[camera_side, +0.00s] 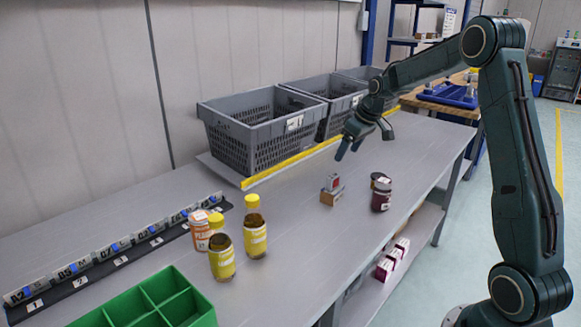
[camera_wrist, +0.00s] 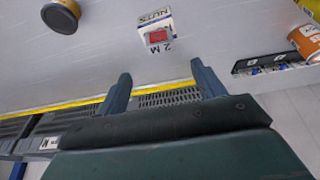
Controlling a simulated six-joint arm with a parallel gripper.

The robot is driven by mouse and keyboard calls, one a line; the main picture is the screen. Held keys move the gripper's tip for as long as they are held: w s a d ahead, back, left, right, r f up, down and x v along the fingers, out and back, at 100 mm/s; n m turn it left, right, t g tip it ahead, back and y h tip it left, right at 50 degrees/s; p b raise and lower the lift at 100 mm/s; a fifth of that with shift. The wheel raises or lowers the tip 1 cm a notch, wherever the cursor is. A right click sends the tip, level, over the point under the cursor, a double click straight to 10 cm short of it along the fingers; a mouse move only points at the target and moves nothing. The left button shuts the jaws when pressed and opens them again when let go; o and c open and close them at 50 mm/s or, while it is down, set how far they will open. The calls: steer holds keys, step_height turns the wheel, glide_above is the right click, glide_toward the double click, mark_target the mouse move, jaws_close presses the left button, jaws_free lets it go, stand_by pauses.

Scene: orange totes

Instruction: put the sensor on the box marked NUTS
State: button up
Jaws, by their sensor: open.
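A small box marked NUTS (camera_wrist: 150,17) stands on the grey bench; in the side view it is a small brown and white box (camera_side: 331,197). A small red and grey block, which looks like the sensor (camera_side: 333,182), rests on top of it. Its red face (camera_wrist: 158,36) shows in the wrist view, beside the lettering. My gripper (camera_side: 348,150) is open and empty, above the bench and behind the box, apart from both. In the wrist view its two fingers (camera_wrist: 163,83) are spread wide, with nothing between them.
A dark jar (camera_side: 381,196) stands right of the box. Yellow-capped bottles (camera_side: 255,238) and an orange tin (camera_side: 200,231) stand left, near a green divided tray (camera_side: 160,304). Grey crates (camera_side: 250,135) line the back behind a yellow strip (camera_side: 290,162). The bench around the box is clear.

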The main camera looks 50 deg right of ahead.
steer(key=s+a+r, duration=0.5)
steer(key=a, duration=0.3)
steer(key=s+a+r, duration=0.5)
steer(key=s+a, duration=0.1)
steer(key=a, duration=0.3)
steer(key=s+a, duration=0.4)
steer(key=s, duration=0.5)
steer(key=s+a+f+t, duration=0.1)
steer(key=s+a, duration=0.4)
steer(key=s, duration=0.4)
steer(key=shift+s+f, duration=0.15)
steer(key=shift+s, duration=0.15)
